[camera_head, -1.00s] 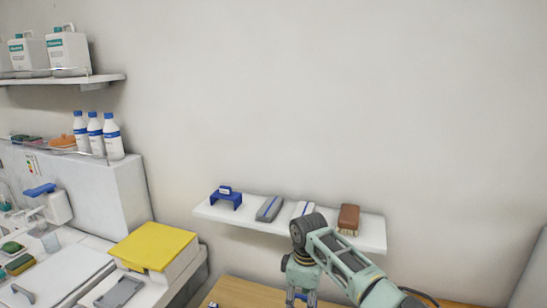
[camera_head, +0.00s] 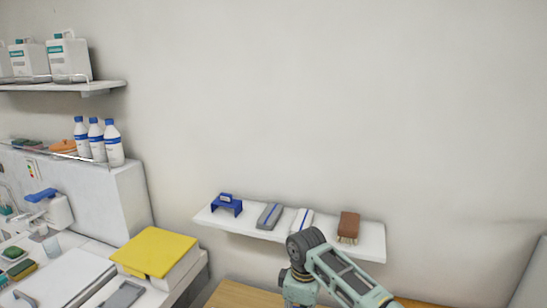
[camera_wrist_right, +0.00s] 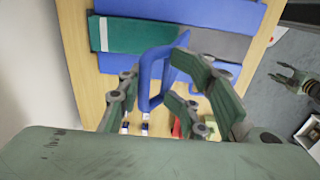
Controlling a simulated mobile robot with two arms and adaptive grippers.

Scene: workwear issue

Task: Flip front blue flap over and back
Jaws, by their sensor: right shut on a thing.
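In the right wrist view a blue folded cloth lies on a wooden table, with a blue strip (camera_wrist_right: 190,10) at the top and a green-and-grey band (camera_wrist_right: 130,36) across it. A narrow blue piece (camera_wrist_right: 151,75) rises in a loop toward the camera. My right gripper (camera_wrist_right: 165,75) is shut on this blue piece, and its fingers partly hide it. My left gripper (camera_wrist_right: 298,82) shows small at the right of that view, apart from the cloth, its fingers spread. The head view shows only my right arm, with the gripper below the picture edge.
The wooden table (camera_head: 240,294) shows at the bottom of the head view. Above it a white wall shelf (camera_head: 365,232) holds a brown brush (camera_head: 348,226) and other small items. A yellow-topped box (camera_head: 153,250) stands left. Small items lie past the cloth in the wrist view.

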